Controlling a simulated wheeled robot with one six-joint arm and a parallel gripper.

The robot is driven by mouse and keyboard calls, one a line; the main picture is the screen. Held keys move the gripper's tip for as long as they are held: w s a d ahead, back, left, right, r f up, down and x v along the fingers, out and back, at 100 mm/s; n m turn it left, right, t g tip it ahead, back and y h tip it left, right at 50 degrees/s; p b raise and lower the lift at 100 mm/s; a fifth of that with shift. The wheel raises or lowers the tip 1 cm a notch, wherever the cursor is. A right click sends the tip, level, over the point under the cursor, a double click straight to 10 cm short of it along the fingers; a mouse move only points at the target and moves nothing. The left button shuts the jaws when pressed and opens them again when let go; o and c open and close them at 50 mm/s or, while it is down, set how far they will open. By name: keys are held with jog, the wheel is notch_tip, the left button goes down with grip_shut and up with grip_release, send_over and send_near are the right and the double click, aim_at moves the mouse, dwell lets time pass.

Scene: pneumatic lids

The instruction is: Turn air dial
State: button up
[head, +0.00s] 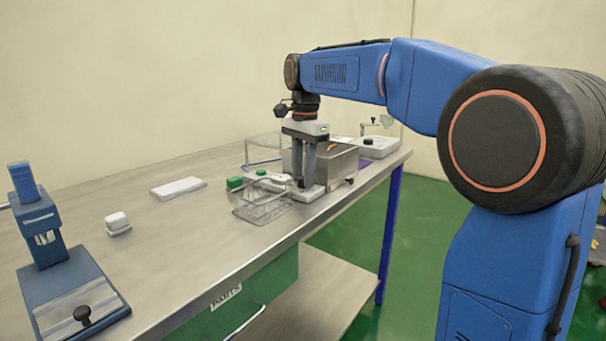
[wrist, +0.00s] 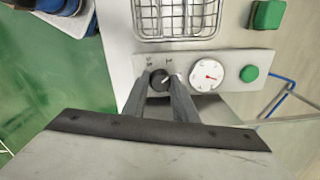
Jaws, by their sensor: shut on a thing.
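The air dial (wrist: 160,81) is a small black round knob with a pale pointer line, on a light panel (wrist: 200,58) in the wrist view. My gripper (wrist: 160,84) points down with its two fingers on either side of the dial, shut on it. In the head view my gripper (head: 304,184) reaches down to the panel near the table's right edge, and its fingers mostly hide the dial. A white gauge (wrist: 207,76) with a red needle and a green button (wrist: 249,73) sit beside the dial on the panel.
A wire basket (head: 262,208) stands close beside the panel, and a metal box (head: 335,163) stands close behind my gripper. A green block (wrist: 267,14) is near the basket. A blue press (head: 62,265) stands at the table's left. The table's middle is mostly clear.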

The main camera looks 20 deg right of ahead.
jog(key=n, duration=1.3)
jog(key=shift+d+n, duration=0.1)
jog(key=shift+n, duration=0.3)
jog(key=n, duration=0.7)
jog(key=shift+w+g, duration=0.1)
jog(key=shift+g, duration=0.2)
jog(key=n, duration=0.6)
jog(key=shift+n, duration=0.7)
jog(key=o, duration=1)
jog(key=shift+d, duration=0.1)
jog(key=shift+o, duration=0.2)
notch_tip(320, 180, up, 17)
jog(key=shift+w+r, duration=0.2)
jog(key=shift+w, duration=0.15)
